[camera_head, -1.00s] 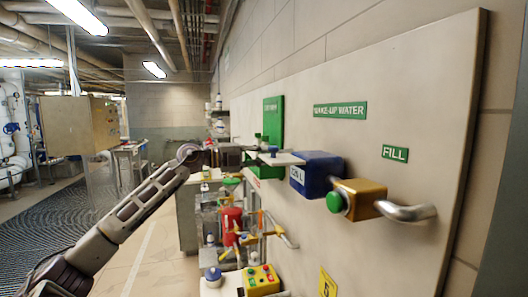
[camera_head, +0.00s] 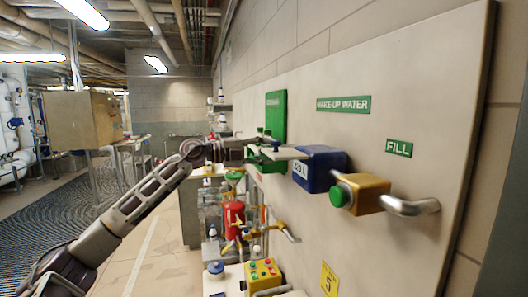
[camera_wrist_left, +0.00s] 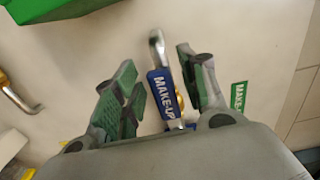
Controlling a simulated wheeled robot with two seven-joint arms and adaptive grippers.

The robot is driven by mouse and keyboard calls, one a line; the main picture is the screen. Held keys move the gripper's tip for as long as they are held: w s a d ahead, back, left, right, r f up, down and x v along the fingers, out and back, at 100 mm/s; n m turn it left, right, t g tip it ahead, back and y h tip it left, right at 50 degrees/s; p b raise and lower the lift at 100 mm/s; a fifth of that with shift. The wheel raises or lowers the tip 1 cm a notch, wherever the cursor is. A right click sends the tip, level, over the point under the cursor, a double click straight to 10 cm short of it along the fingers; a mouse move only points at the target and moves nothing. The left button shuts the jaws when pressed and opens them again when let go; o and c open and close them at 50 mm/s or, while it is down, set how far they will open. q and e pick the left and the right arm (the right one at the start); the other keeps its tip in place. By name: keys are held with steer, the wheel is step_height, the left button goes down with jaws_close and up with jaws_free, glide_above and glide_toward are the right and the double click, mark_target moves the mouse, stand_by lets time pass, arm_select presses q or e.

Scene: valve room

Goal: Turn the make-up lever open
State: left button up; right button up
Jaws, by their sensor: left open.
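The make-up lever (camera_wrist_left: 164,88) has a blue sleeve marked MAKE-UP and a bare metal end. In the left wrist view it lies between the two green-padded fingers of my left gripper (camera_wrist_left: 157,66), with a gap on each side. In the head view my left gripper (camera_head: 266,150) is at the pale panel, left of a blue box. It is open. The lever is hard to make out there, partly hidden by the gripper. My right gripper is not in view.
The blue box (camera_head: 319,169), a brass valve body (camera_head: 368,194) with a green button and a bent metal spout (camera_head: 411,206) stick out right of the gripper. A red cylinder (camera_head: 233,217) and yellow button box (camera_head: 263,274) are below. A MAKE-UP WATER sign (camera_head: 343,104) is above.

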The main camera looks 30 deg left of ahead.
arm_select(q)
steer(key=shift+s+a, duration=0.15)
steer(key=shift+a, duration=0.05)
steer(key=v, duration=1.1)
steer(key=shift+s+a, duration=0.15)
steer(key=shift+s, duration=0.05)
stand_by(1.7)
stand_by(0.4)
steer(key=shift+m, duration=0.3)
